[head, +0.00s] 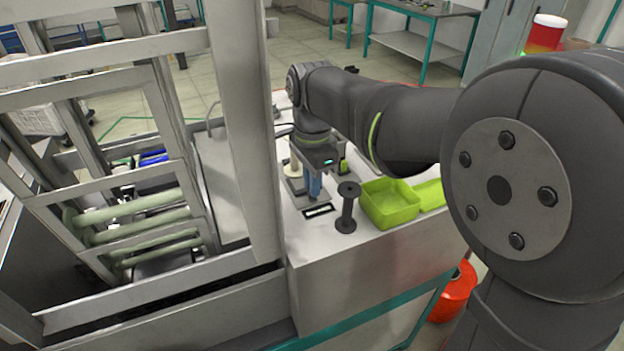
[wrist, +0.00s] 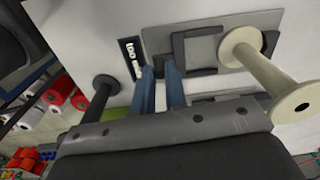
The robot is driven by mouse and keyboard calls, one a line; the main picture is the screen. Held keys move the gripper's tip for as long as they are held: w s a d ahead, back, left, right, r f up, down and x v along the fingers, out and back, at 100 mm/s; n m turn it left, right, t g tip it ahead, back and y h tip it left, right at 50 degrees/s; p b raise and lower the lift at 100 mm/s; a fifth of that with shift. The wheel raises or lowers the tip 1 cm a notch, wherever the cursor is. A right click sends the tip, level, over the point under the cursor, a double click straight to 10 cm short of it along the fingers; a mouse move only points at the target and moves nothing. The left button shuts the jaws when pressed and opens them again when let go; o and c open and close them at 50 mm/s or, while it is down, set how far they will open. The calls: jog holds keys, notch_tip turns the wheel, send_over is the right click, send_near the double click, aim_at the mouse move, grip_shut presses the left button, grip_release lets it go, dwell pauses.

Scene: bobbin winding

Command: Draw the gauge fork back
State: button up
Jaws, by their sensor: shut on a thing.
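My gripper (head: 314,186) points down over the white worktop in the head view. Its two blue fingers also show in the wrist view (wrist: 160,74). The fingertips meet a dark piece, which I take to be the gauge fork (wrist: 184,44), at the edge of a grey plate (wrist: 207,22). The gripper is shut on it, though the grip itself is mostly hidden by the fingers. A cream bobbin (wrist: 268,75) stands beside the fork, to the right in the wrist view; it also shows in the head view (head: 294,166), left of the fingers.
A black spool (head: 347,208) stands to the right of my gripper in the head view; it also shows in the wrist view (wrist: 98,98). A black-and-white label (head: 319,211) lies on the worktop. A green tray (head: 390,217) is farther right. A metal frame (head: 240,120) rises at left.

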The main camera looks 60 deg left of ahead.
jog(key=shift+d, duration=0.25)
dwell(0.4)
jog(key=o, duration=0.6)
jog(key=shift+d, duration=0.1)
jog(key=shift+r, duration=3.55)
jog(key=shift+f, duration=0.1)
notch_tip(320, 180, down, 7)
jog(key=shift+r, duration=0.1)
jog(key=shift+a, duration=0.2)
